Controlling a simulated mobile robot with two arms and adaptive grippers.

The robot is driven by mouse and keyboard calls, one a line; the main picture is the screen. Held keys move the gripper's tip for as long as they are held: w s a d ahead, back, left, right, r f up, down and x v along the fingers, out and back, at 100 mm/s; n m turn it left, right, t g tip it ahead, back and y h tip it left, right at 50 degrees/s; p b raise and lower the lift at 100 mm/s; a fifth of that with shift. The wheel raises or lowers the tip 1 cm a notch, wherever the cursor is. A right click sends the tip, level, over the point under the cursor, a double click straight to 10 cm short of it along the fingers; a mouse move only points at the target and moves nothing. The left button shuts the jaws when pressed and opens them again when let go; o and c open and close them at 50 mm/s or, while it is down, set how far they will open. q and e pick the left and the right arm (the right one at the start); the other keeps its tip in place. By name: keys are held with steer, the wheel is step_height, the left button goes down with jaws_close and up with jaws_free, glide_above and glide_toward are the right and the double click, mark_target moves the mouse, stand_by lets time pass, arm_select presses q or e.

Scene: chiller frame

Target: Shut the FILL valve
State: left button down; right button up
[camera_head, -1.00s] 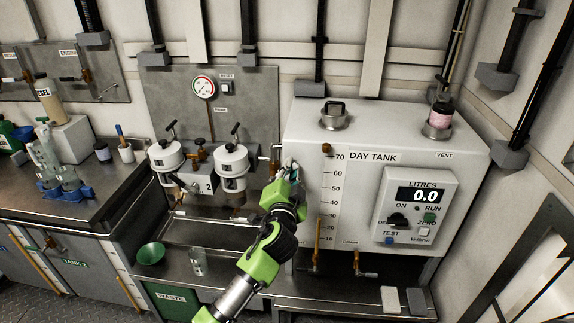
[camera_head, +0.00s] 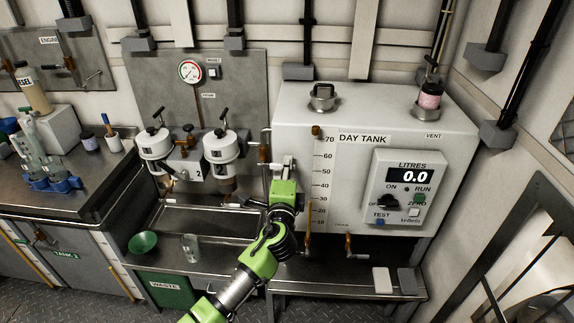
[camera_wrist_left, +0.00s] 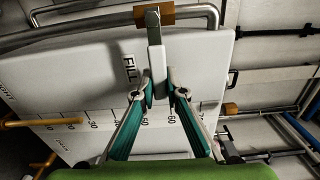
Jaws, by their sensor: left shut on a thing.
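The FILL valve has an orange-brown body (camera_head: 264,154) on a pipe at the left side of the white day tank (camera_head: 440,150). In the left wrist view its grey lever (camera_wrist_left: 155,50) runs from the orange-brown body (camera_wrist_left: 170,14) down between my fingers, beside the FILL label (camera_wrist_left: 129,69). My left gripper (camera_wrist_left: 161,84) is shut on the lever's free end. In the head view my left gripper (camera_head: 283,168) is in front of the tank's left face and hides most of the lever. My right gripper is out of view.
A DRAIN valve (camera_head: 348,243) hangs below the tank's front. A control box (camera_head: 405,190) reading 0.0 litres is on the tank. Two white filter housings (camera_head: 220,147) stand left of the valve. A green funnel (camera_head: 143,243) and a glass beaker (camera_head: 191,247) are on the lower bench.

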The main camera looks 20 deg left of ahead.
arm_select(q)
steer(key=shift+s+f+m, duration=0.1)
steer(key=shift+f+m, duration=0.2)
steer(key=shift+f, duration=0.25)
steer(key=c, duration=2)
jaws_free()
steer(key=shift+r, duration=0.15)
steer(key=v, duration=1.2)
